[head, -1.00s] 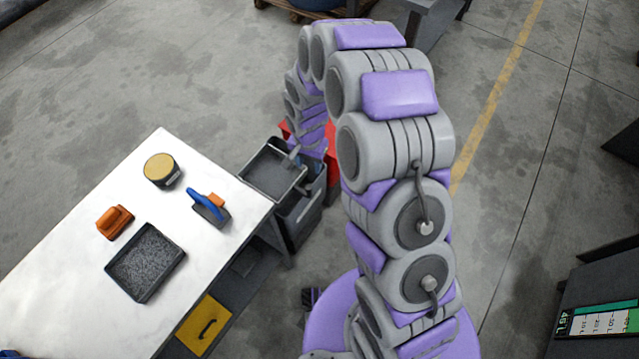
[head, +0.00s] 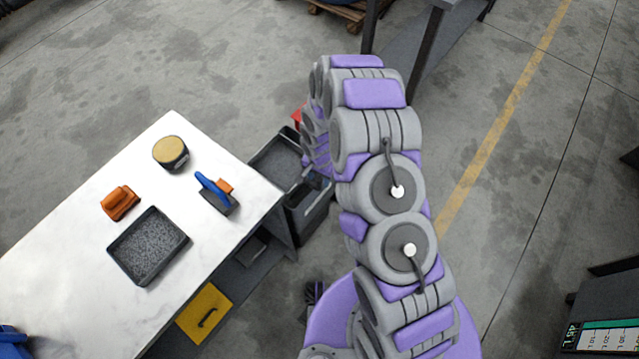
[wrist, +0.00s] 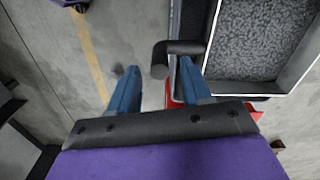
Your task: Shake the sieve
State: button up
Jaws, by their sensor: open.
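The sieve (head: 272,164) is a dark rectangular tray with a pale rim, resting on top of the dark bins beside the table. In the wrist view its speckled grey inside (wrist: 262,35) fills the upper right. Its dark bent handle (wrist: 160,58) sticks out to the left. My gripper (wrist: 157,66) is open, with one blue finger on each side of the handle's end in the picture. I cannot tell whether a finger touches it. In the head view my arm hides the sieve's right part, and the fingers are hard to make out.
The white table (head: 75,230) on the left carries a grey-filled tray (head: 147,247), an orange block (head: 119,202), a round tan-topped tin (head: 170,152) and a blue-handled tool (head: 216,193). A dark bin (head: 308,215) stands below the sieve. Open floor (head: 510,190) lies to the right.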

jog(key=f, duration=0.3)
jog(key=shift+s+a, duration=0.1)
jog(key=shift+a, duration=0.1)
jog(key=shift+f+b, duration=0.35)
jog(key=shift+f, duration=0.05)
jog(key=shift+d+f, duration=0.25)
jog(key=shift+a, duration=0.15)
jog(key=c, duration=0.4)
grip_shut()
